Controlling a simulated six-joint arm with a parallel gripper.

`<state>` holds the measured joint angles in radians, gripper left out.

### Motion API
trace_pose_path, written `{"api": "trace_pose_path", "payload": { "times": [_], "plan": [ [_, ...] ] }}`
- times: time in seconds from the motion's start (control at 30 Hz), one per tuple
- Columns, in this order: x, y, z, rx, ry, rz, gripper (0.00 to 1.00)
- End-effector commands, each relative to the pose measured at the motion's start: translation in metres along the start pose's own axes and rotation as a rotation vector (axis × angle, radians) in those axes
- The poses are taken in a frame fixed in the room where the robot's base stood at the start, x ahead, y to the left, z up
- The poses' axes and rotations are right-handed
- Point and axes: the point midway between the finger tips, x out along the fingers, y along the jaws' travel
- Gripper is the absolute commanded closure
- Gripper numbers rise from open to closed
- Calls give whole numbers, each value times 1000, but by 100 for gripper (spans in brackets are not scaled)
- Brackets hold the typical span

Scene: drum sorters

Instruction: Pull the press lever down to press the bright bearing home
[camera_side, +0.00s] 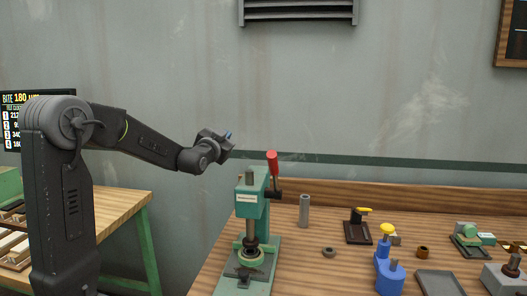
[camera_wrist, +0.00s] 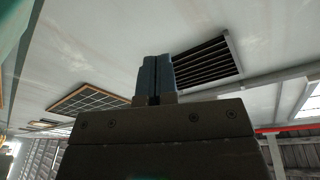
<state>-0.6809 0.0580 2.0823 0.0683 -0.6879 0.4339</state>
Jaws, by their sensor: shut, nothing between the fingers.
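The green arbor press (camera_side: 250,205) stands upright at the left end of the wooden bench. Its lever has a red handle (camera_side: 272,163) that points up at the press's right side. The press ram comes down over a ring-shaped seat (camera_side: 250,256) on the press base; I cannot tell whether the bright bearing is in it. My gripper (camera_side: 229,135) is up and to the left of the red handle, apart from it. In the wrist view its two blue-grey fingers (camera_wrist: 154,80) are together with nothing between them. The wrist view does not show the press.
A grey metal cylinder (camera_side: 304,210) stands right of the press, with a small dark ring (camera_side: 328,252) near it. A blue tool with a yellow knob (camera_side: 387,229), a grey tray (camera_side: 440,283) and a black stand (camera_side: 357,232) are further right. The air above the bench is clear.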

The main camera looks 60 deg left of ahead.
Motion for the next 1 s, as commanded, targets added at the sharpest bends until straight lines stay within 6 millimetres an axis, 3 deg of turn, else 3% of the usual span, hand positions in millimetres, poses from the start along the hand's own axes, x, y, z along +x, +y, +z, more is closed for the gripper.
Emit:
{"api": "trace_pose_path", "payload": {
  "times": [0.1,0.23,0.47,0.67,0.83,1.0],
  "plan": [
    [26,-6,29,-63,-227,26,100],
    [42,-2,55,-158,-455,99,100],
    [50,23,70,-370,-773,349,100],
    [43,50,47,-551,-933,676,100],
    [28,61,5,-679,-973,1028,100],
    [4,52,-42,-748,-926,1409,100]
  ]
}}
